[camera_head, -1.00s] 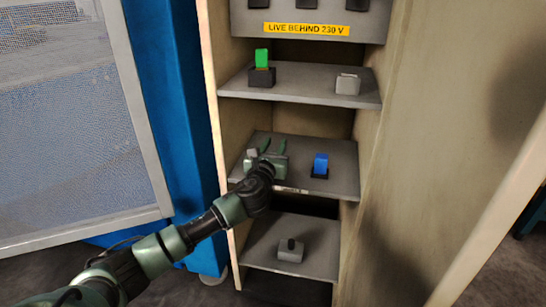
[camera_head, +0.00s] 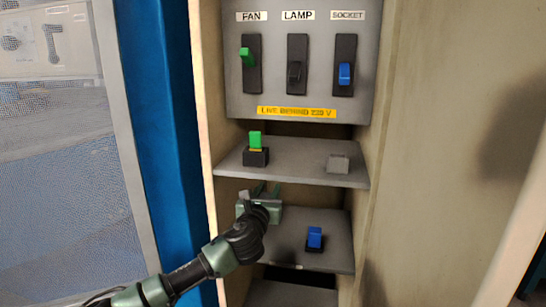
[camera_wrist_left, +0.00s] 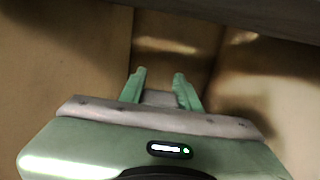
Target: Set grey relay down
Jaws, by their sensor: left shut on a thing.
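My left gripper (camera_head: 266,189) is in the cabinet, between the middle shelf (camera_head: 290,255) and the upper shelf (camera_head: 300,158), left of centre. In the left wrist view its two green fingers (camera_wrist_left: 159,78) are shut on a grey piece, which I take for the grey relay (camera_wrist_left: 160,98). The fingers and gripper body hide much of it. A grey block (camera_head: 338,163) sits on the right of the upper shelf. My right gripper is not in view.
A green piece in a dark base (camera_head: 256,152) stands on the upper shelf's left. A blue piece (camera_head: 315,238) stands on the middle shelf's right. Above is a panel with FAN, LAMP (camera_head: 297,62) and SOCKET switches and a yellow live-warning label (camera_head: 297,112). Cabinet walls (camera_head: 207,140) flank the shelves.

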